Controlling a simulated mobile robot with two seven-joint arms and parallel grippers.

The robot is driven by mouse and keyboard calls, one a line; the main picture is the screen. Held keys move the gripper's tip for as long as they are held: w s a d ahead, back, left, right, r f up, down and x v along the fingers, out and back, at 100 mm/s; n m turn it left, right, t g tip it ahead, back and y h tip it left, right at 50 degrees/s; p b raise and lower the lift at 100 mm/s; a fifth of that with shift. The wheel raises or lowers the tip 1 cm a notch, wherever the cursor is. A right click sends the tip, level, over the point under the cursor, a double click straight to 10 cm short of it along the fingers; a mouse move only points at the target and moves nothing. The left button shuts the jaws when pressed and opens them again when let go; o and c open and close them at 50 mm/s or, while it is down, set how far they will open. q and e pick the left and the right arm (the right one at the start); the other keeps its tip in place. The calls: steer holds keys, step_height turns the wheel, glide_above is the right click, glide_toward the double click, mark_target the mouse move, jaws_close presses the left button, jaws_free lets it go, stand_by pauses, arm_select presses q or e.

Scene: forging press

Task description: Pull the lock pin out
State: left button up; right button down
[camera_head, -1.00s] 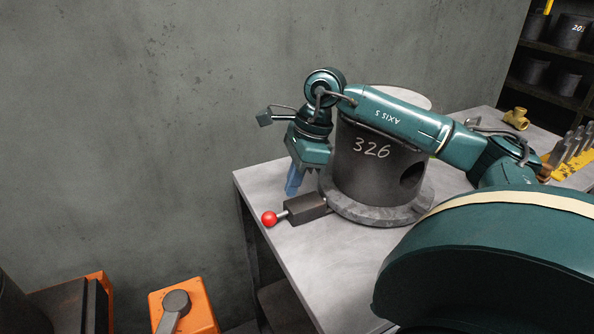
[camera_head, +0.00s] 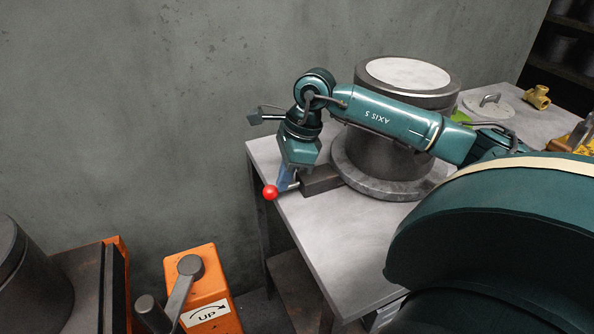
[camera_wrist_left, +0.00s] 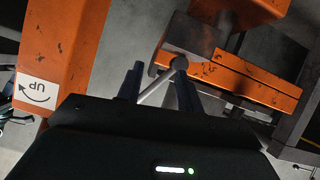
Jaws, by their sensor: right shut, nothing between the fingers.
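The lock pin is a thin rod with a red ball knob (camera_head: 270,193), sticking out of a dark block (camera_head: 320,180) at the foot of a dark cylinder (camera_head: 385,155) on the table. My right gripper (camera_head: 285,180) points down with its blue fingers close to the rod, between knob and block. The fingers are shut with nothing between them; whether they touch the pin I cannot tell. The arm hides part of the cylinder. In the left wrist view my left gripper (camera_wrist_left: 158,88) has its fingers apart, with a grey lever (camera_wrist_left: 160,85) showing between them.
The grey table (camera_head: 315,235) has clear room in front of the block. An orange box (camera_head: 205,290) marked UP, with a lever, stands lower left. A yellow fitting (camera_head: 538,97) lies at the back right. A wall rises behind.

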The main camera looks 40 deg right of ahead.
steer(key=shift+w+a, duration=0.1)
steer(key=shift+a, duration=0.15)
steer(key=shift+r, duration=0.1)
